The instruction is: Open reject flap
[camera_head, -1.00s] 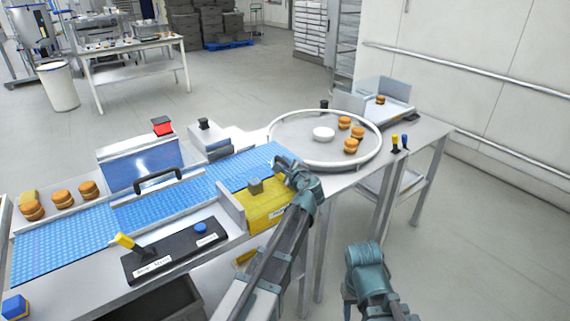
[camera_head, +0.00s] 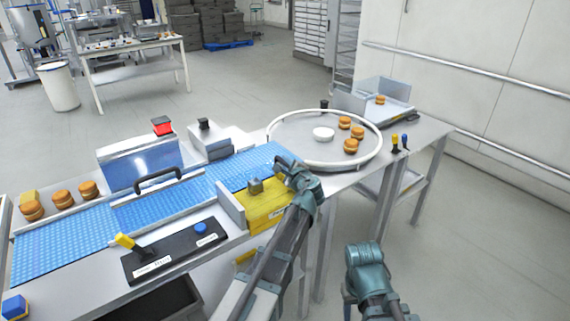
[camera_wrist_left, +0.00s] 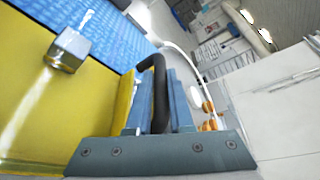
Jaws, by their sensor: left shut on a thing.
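The reject flap is a yellow panel (camera_head: 262,208) with a partly hidden label, beside the right end of the blue belt. It fills the left of the left wrist view (camera_wrist_left: 40,105). My left gripper (camera_head: 285,170) is at the flap's right end. In the left wrist view its fingers are shut on a black handle (camera_wrist_left: 158,85) beside the yellow panel's edge. A small grey metal block (camera_head: 255,186) sits at the flap's upper edge. A teal part of my right arm shows at the lower right, but its fingers are not visible.
The blue belt (camera_head: 75,240) runs left, with several filled rounds (camera_head: 62,198) behind it. A control panel (camera_head: 180,250) with a yellow lever and blue button stands in front. A round table (camera_head: 290,140) holds rounds and a white disc (camera_head: 323,134). Floor at right is clear.

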